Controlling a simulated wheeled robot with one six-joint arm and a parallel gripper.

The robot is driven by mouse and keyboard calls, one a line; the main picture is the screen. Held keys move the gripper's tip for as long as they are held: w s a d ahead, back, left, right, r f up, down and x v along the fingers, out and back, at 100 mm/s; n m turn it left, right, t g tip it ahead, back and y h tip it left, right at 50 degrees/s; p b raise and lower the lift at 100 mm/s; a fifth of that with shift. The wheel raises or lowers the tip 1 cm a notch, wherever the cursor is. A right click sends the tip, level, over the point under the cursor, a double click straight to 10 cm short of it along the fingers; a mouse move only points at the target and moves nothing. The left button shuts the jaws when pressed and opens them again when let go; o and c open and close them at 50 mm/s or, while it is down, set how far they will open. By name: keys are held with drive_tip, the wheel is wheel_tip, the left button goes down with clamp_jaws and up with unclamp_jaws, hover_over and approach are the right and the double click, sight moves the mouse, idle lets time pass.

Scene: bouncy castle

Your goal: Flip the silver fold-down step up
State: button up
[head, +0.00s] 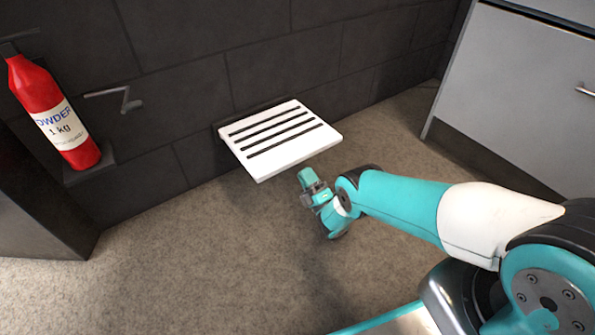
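The fold-down step (262,163) is a pale, white-looking panel with several dark grip strips. It is hinged low on the dark tiled wall and stands folded down, roughly level, above the floor. My gripper (306,182) is just in front of the step's front edge, near its right half, and looks slightly below it. I cannot tell whether it touches the step. The gap between its fingers is too small to make out. My teal and white arm reaches in from the lower right.
A red fire extinguisher (55,115) stands on a small dark ledge at the left. A metal handle (115,97) is on the wall beside it. A grey cabinet (520,90) stands at the right. The speckled floor (190,260) in front of the step is clear.

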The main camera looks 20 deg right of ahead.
sight(298, 161)
drive_tip(key=b+x, duration=0.4)
drive_tip(key=b, duration=0.1)
drive_tip(key=shift+w+a+f, duration=0.2)
drive_tip(key=shift+w, duration=0.25)
drive_tip(key=shift+w+r+b, duration=0.15)
drive_tip(key=shift+r+b, duration=0.35)
drive_tip(key=shift+b, duration=0.1)
drive_tip(key=shift+a, duration=0.1)
clamp_jaws()
